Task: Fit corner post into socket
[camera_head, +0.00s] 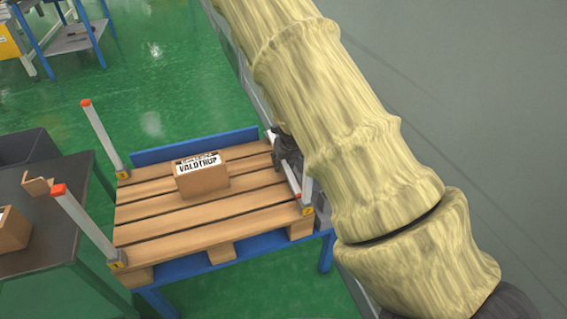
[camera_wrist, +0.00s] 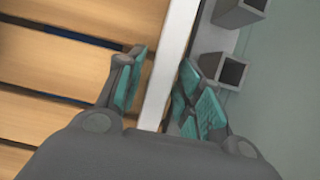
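A pale silver post (camera_wrist: 165,70) runs between the fingers of my gripper (camera_wrist: 165,75) in the wrist view. The fingers sit on either side of it, the right one close to it and the left one with a small gap. In the head view a silver bar (camera_head: 292,180) slants along the pallet's right edge, partly hidden by my dark gripper (camera_head: 288,150). Two orange-topped posts (camera_head: 103,138) (camera_head: 84,224) stand in brackets at the pallet's left corners. The back right corner is partly hidden by my gripper.
The wooden pallet (camera_head: 160,222) rests on a blue frame (camera_head: 190,145) and carries a labelled carton (camera_head: 203,182). A dark table (camera_head: 30,250) with a box stands at the left. The wrist view shows grey square openings (camera_wrist: 232,72) to the right of the post.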

